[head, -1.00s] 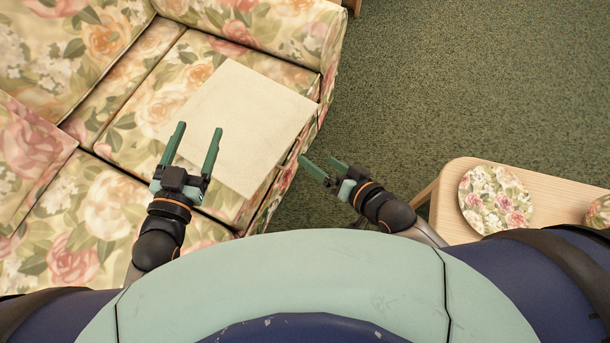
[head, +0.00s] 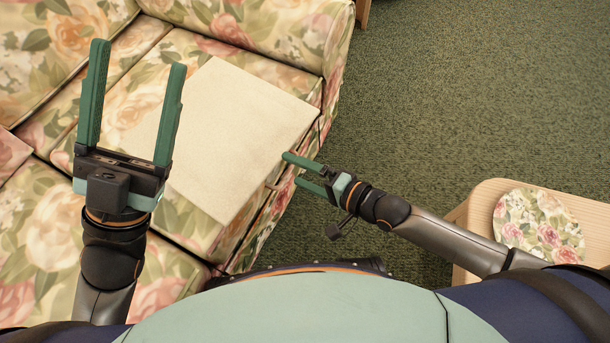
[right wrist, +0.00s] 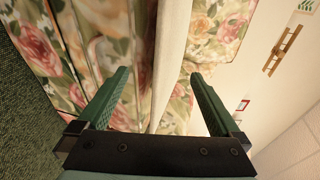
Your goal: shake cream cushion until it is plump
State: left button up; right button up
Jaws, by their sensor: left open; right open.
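The cream cushion (head: 235,135) lies flat on the seat of the floral sofa, near its right end. In the right wrist view the cushion (right wrist: 172,55) shows edge-on as a pale band between the fingers. My left gripper (head: 133,60) is open and empty, raised over the seat at the cushion's left side. My right gripper (head: 290,168) is open, with its fingertips at the cushion's right edge and pointing toward it. Whether the right fingers touch the cushion cannot be told. Nothing is held.
The floral sofa (head: 215,40) has a backrest and an arm along the top and right. A wooden table (head: 470,225) with a round floral pad (head: 538,225) stands at the right. Green carpet (head: 450,90) lies open between them.

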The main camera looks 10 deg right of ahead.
aim_at(278, 163)
jog(key=b+x, duration=0.3)
jog(key=x, duration=0.4)
jog(key=shift+f, duration=0.1)
pick_arm(q)
jog(key=shift+n, duration=0.3)
jog(key=shift+w+d+f+b, duration=0.1)
jog(key=shift+f+b, duration=0.1)
jog(key=shift+f, duration=0.95)
jog(key=shift+w+d+f+b, duration=0.1)
jog(key=shift+f+b, duration=0.05)
jog(key=shift+f, duration=0.95)
pick_arm(e)
jog(key=shift+x, duration=0.8)
pick_arm(q)
jog(key=shift+s, duration=0.1)
